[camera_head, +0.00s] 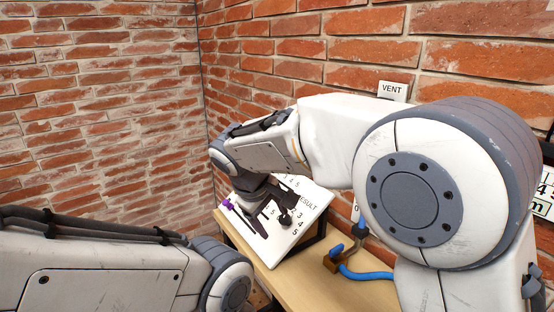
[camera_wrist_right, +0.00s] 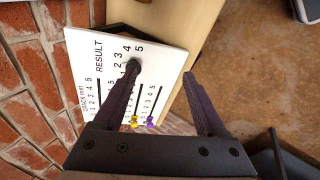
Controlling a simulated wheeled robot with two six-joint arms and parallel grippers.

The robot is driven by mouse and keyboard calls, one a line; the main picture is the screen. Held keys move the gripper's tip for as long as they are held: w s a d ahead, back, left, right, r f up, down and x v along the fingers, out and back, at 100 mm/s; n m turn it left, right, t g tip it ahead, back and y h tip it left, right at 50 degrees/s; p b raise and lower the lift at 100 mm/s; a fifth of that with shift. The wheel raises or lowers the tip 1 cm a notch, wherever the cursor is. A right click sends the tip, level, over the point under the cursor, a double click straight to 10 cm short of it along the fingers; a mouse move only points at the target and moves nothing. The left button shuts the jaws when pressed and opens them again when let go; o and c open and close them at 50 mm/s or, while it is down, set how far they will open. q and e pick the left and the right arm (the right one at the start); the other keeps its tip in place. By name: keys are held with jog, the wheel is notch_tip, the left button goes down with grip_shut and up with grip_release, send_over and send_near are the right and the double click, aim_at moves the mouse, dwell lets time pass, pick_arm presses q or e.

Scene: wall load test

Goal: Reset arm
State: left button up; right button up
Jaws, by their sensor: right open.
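My right gripper (camera_head: 276,227) hangs over the white result board (camera_head: 318,196) in the head view, at the end of my right arm. In the right wrist view its two dark fingers (camera_wrist_right: 161,70) are spread wide with nothing between them. The left fingertip overlaps a dark round knob beside the RESULT numbers; I cannot tell if they touch. The board (camera_wrist_right: 165,50) also shows in this view, with printed number scales. My left arm comes in at the lower left of the head view; its gripper is outside the picture.
The board leans on a dark stand on a wooden table (camera_head: 314,290) by the brick wall. A purple pin (camera_wrist_right: 151,121) and a yellow pin (camera_wrist_right: 135,120) are on the board. A blue hose (camera_head: 366,275) lies right of it. A VENT label (camera_head: 392,91) is on the wall.

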jog(key=s+d+f+g+y+p, duration=0.1)
jog(key=s+d, duration=0.1)
jog(key=s, duration=0.7)
jog(key=s+d+f+m+g+y+p, duration=0.1)
jog(key=s+d+g, duration=0.1)
jog(key=s, duration=0.7)
jog(key=s+d+f+m+g+y+p, duration=0.1)
jog(key=s+d+f, duration=0.1)
jog(key=s, duration=0.8)
jog(key=shift+d+g+y, duration=0.3)
jog(key=shift+d+y, duration=0.05)
jog(key=shift+y, duration=0.05)
